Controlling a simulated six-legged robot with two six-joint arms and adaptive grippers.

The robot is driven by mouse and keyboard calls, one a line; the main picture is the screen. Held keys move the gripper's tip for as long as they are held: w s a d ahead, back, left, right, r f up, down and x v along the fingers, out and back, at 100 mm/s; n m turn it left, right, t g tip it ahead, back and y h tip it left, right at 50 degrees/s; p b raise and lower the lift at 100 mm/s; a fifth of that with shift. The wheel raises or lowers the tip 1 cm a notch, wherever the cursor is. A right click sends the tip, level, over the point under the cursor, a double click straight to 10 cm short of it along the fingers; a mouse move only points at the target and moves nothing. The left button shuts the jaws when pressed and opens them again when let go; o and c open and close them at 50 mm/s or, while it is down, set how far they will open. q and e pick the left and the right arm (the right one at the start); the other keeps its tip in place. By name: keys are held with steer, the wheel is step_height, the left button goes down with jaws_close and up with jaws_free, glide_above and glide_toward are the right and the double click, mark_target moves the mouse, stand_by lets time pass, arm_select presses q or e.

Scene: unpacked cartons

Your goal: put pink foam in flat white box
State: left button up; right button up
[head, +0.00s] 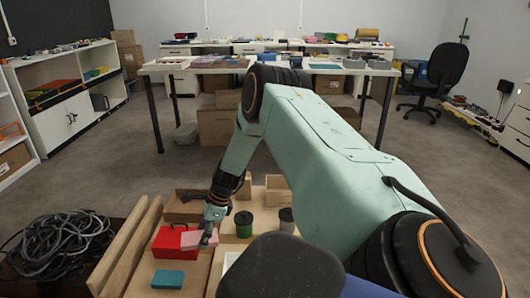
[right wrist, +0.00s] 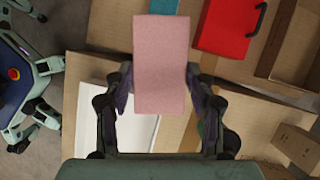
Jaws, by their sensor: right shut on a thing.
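The pink foam (head: 191,240) is a flat rectangular block. My right gripper (head: 208,222) is shut on it and holds it beside a red box. In the right wrist view the foam (right wrist: 162,50) sits between both fingers of the gripper (right wrist: 160,85), its long side running up the picture. The flat white box (right wrist: 142,132) lies below, left of centre in the right wrist view and partly hidden by the gripper and foam. In the head view only a white edge (head: 229,261) shows beside my arm. My left gripper is not in view.
A red box (head: 168,246) with a black handle and a teal block (head: 168,279) lie on cardboard. A green spool (head: 244,225) and a grey spool (head: 286,221) stand to the right. Black cable (head: 60,245) is heaped at left. An open carton (right wrist: 298,45) is near the red box.

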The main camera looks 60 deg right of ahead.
steer(key=s+d+f+n+g+p, duration=0.1)
steer(key=s+d+n+g, duration=0.25)
steer(key=s+n, duration=0.65)
steer(key=s+d+f+n+g, duration=0.15)
steer(key=s+d+n, duration=0.35)
steer(key=s, duration=0.9)
steer(key=shift+g+y, duration=0.3)
steer(key=shift+g, duration=0.2)
steer(key=f+b, duration=0.5)
steer(key=f, duration=0.1)
steer(key=f+b, duration=0.3)
steer(key=shift+w+f+b, duration=0.1)
steer(key=shift+w+b, duration=0.15)
steer(key=shift+b, duration=0.1)
steer(key=o, duration=0.4)
steer(key=shift+f, duration=0.1)
steer(key=shift+c, duration=0.2)
steer(key=o, duration=0.5)
